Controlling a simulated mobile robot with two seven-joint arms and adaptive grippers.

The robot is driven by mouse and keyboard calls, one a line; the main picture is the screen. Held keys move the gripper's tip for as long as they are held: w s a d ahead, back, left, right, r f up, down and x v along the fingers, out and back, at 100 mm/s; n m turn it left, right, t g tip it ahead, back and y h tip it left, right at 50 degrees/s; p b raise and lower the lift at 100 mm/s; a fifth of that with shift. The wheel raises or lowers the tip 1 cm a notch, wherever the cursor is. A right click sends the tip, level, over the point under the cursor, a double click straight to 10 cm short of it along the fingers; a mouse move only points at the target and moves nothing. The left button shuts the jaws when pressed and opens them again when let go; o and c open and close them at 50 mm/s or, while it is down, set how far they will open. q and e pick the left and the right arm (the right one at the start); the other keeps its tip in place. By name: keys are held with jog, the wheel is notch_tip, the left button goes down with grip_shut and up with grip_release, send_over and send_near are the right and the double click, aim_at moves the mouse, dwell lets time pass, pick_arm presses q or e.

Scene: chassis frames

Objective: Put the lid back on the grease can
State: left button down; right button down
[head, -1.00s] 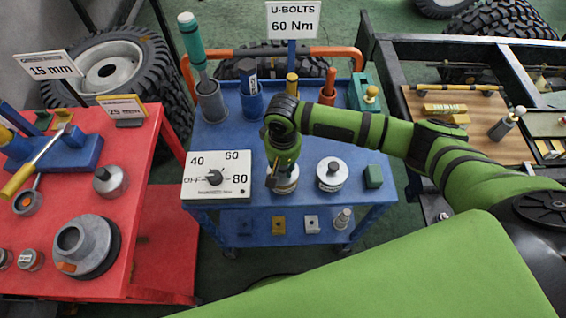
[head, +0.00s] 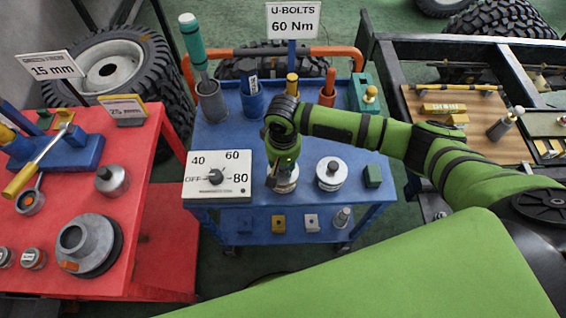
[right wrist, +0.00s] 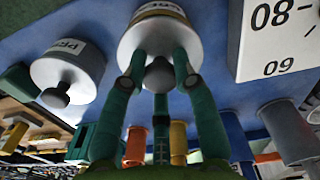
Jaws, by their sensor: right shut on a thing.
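My right gripper (head: 281,176) points down over the blue cart and is shut on the round knob (right wrist: 159,75) of a grey lid (right wrist: 135,42). The fingers reach around the knob in the right wrist view. A can with a pale, partly readable label (right wrist: 160,9) shows right behind the lid; it also shows in the head view (head: 285,186), under the gripper. The lid lines up with the can, but I cannot tell whether it is fully seated. My left gripper is not in view.
A second lidded can (head: 331,176) stands close by on the right, with a green block (head: 372,176) beyond it. A dial box (head: 216,176) stands to the left. Holders with tools, including a grey cup (head: 212,105), line the back of the blue cart.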

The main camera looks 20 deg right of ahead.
dwell(0.4)
jog(key=shift+c, duration=2)
grip_release()
jog(key=shift+r, duration=0.15)
notch_tip(320, 180, up, 5)
jog(key=p, duration=0.6)
jog(key=shift+r+p, duration=0.6)
jog(key=shift+r, duration=0.25)
grip_shut()
